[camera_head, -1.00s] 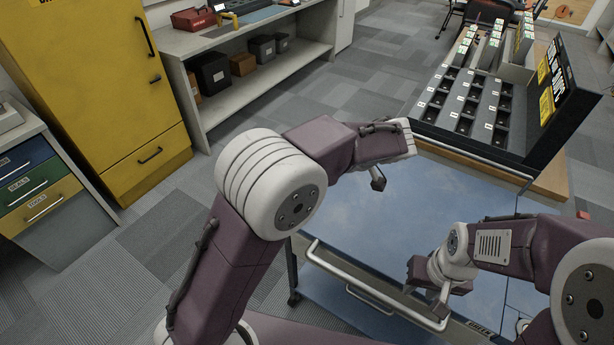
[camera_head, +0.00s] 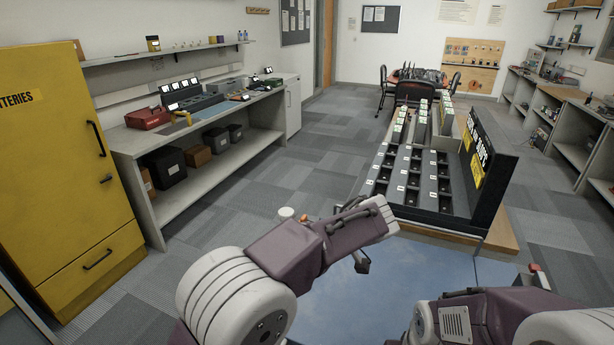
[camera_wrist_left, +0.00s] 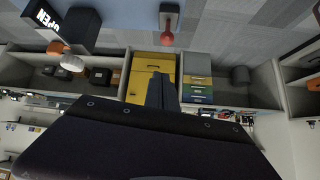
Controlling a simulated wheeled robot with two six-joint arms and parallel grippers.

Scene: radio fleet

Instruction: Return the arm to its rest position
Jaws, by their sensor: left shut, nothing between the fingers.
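My left arm (camera_head: 335,240) comes in from the lower left of the head view, bent at the elbow, with its forearm over the blue-topped surface (camera_head: 420,275). A small dark part (camera_head: 361,262), probably my left gripper, hangs below the forearm's end. In the left wrist view the left gripper's fingers (camera_wrist_left: 162,92) are together, with nothing held. My right arm (camera_head: 480,315) is at the lower right of the head view. Its gripper is below the frame edge.
A black slotted rack (camera_head: 415,180) stands just beyond the blue surface. A yellow cabinet (camera_head: 65,180) and a workbench with a lower shelf (camera_head: 210,178) are at the left. Grey floor (camera_head: 310,165) lies open between the bench and the rack.

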